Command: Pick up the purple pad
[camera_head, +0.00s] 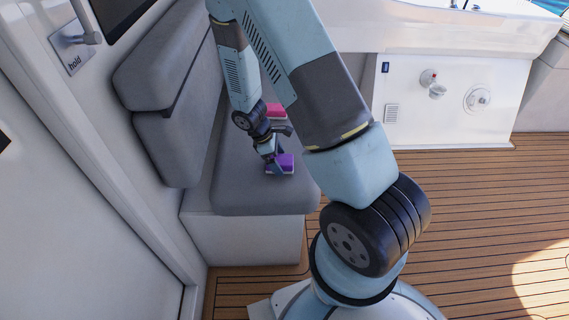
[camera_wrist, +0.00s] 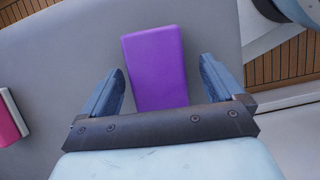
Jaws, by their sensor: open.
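The purple pad (camera_wrist: 155,68) lies on the grey seat cushion (camera_wrist: 60,60) and shows between the two fingers of my gripper (camera_wrist: 160,85) in the wrist view. A gap shows on each side of the pad. In the head view the purple pad (camera_head: 286,163) is near the front part of the seat, with my gripper (camera_head: 272,163) at it and hiding part of it. My gripper is open and points down. The wrist view does not show clearly how far the fingertips are above the cushion.
A pink and white pad (camera_head: 275,111) lies further back on the seat; it also shows at the left of the wrist view (camera_wrist: 10,120). The grey backrest (camera_head: 165,95) rises left of the seat. The wooden deck (camera_head: 470,220) to the right is clear.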

